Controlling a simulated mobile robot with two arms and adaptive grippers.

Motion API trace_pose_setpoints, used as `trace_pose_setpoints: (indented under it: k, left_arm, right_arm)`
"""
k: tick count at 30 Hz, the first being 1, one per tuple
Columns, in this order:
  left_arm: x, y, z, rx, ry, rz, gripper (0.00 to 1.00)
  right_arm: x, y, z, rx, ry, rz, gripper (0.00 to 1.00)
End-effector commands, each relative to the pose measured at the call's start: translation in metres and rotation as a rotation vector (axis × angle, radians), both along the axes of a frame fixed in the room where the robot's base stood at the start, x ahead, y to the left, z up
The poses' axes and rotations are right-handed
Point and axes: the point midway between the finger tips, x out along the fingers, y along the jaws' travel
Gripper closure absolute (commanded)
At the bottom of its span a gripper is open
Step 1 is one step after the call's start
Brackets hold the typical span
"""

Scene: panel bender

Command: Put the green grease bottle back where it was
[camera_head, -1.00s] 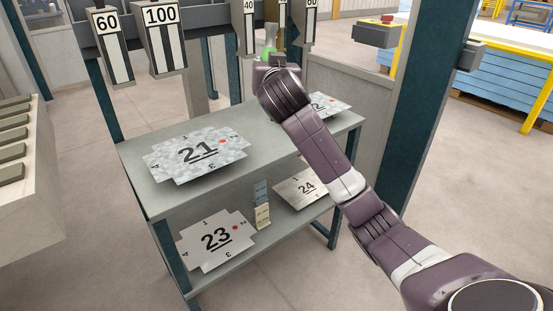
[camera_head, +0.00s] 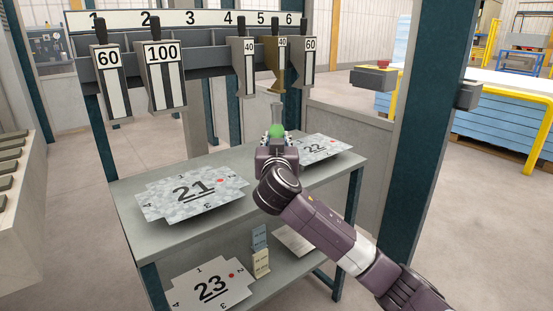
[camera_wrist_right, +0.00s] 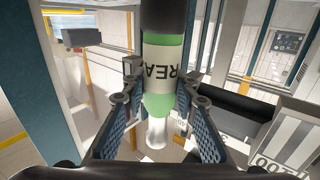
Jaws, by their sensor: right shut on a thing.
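The green grease bottle (camera_head: 276,131) is in front of the tool rack, over the back of the top shelf in the head view. My right gripper (camera_head: 275,139) is shut on it. The wrist view shows the bottle (camera_wrist_right: 166,60) between the two fingers of the right gripper (camera_wrist_right: 160,92), with part of a pale label reading "REA" and a clear tip at one end. Whether the bottle's base touches the shelf is hidden by the gripper. My left gripper is in no view.
The grey shelf unit (camera_head: 135,243) holds sheet 21 (camera_head: 195,190) and sheet 22 (camera_head: 322,148) on top, and sheet 23 (camera_head: 212,286) below. Numbered tools, including the 100 tool (camera_head: 164,75), hang from the rack behind. A dark green post (camera_head: 415,130) stands at right.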

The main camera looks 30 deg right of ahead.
Motion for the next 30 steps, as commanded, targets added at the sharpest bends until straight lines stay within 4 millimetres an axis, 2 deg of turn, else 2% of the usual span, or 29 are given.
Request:
trace_pose_setpoints:
  k: [12, 26, 27, 30]
  left_arm:
    - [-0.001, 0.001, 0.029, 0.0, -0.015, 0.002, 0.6]
    - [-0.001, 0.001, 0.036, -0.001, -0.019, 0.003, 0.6]
    - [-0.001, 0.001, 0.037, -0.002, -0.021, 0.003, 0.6]
    - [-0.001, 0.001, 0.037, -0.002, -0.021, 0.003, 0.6]
  right_arm:
    - [0.0, 0.0, -0.044, -0.002, -0.003, 0.0, 1.0]
    - [0.0, 0.0, -0.046, 0.0, -0.004, 0.001, 1.0]
    - [0.0, 0.0, -0.047, 0.001, -0.001, 0.001, 0.7]
    - [0.0, 0.0, -0.047, 0.0, 0.0, 0.001, 0.59]
